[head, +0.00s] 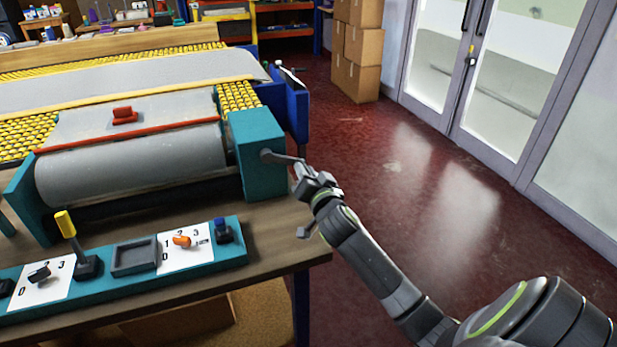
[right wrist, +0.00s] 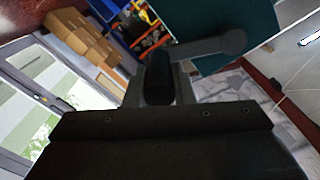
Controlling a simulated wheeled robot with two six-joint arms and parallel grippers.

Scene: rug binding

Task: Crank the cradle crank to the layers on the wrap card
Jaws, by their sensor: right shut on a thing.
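The cradle crank (head: 283,158) is a dark grey arm on the right side of the teal cradle end block (head: 257,150). It also shows in the right wrist view (right wrist: 208,46), with its dark handle (right wrist: 158,78). My right gripper (head: 305,180) is shut on the crank's handle, to the right of the block. The grey roll (head: 130,165) lies in the cradle. White cards with numbers lie on the teal front panel: one at the left (head: 40,291) and one at the right (head: 172,258) with an orange knob (head: 182,241). I cannot tell which is the wrap card. My left gripper is not in view.
A yellow-topped lever (head: 66,225), a dark square tray (head: 134,257) and a blue knob (head: 222,228) sit on the panel. A red block (head: 124,115) rests on the grey sheet. Cardboard boxes (head: 362,48) stand behind. The red floor (head: 440,190) at right is clear.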

